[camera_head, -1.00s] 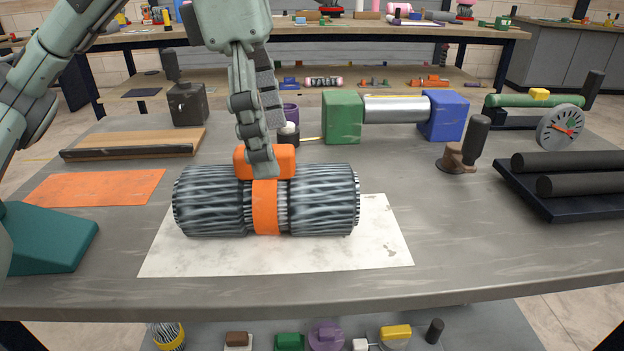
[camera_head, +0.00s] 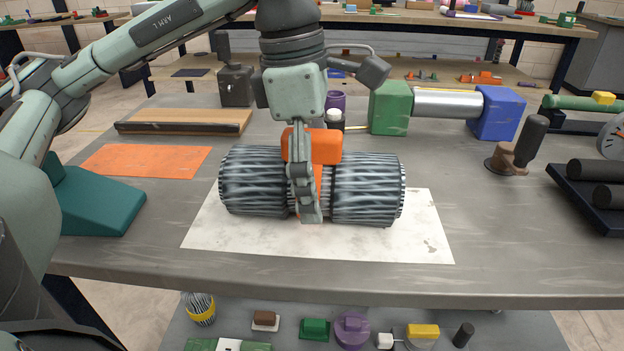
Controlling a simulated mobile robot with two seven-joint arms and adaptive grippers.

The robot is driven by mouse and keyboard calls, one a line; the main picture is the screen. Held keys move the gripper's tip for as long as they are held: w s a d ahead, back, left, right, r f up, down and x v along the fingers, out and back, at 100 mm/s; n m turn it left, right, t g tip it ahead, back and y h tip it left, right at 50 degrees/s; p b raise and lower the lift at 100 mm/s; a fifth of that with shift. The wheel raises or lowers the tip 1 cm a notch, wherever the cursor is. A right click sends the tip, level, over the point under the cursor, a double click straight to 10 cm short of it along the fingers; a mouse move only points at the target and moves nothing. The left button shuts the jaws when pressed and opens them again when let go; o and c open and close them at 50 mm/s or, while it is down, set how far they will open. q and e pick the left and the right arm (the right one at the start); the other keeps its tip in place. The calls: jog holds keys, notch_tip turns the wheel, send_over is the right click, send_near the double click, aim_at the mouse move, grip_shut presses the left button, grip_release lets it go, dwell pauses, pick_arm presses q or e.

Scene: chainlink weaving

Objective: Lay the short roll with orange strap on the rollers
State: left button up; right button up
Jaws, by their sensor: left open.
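The short roll with orange strap (camera_head: 366,190), a grey wire-mesh cylinder, lies on its side on a white sheet (camera_head: 420,232). An orange block (camera_head: 326,146) sits on top of it at the strap. My left gripper (camera_head: 310,205) points down over the roll's middle and is open. One finger shows in front of the strap and covers most of it. The other finger is not clearly visible, and contact cannot be told. The rollers (camera_head: 605,197), dark cylinders in a black tray (camera_head: 582,205), are at the right edge, empty and partly cut off.
A teal wedge (camera_head: 95,205) and an orange sheet (camera_head: 145,161) lie at left. A green block (camera_head: 390,108) and blue block (camera_head: 497,113) hold a silver cylinder behind. A brown-based black handle (camera_head: 515,150) stands between roll and rollers. The tabletop in front is bare.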

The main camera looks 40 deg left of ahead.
pick_arm(q)
jog(key=shift+r, duration=0.1)
jog(key=c, duration=1.8)
jog(key=shift+c, duration=0.2)
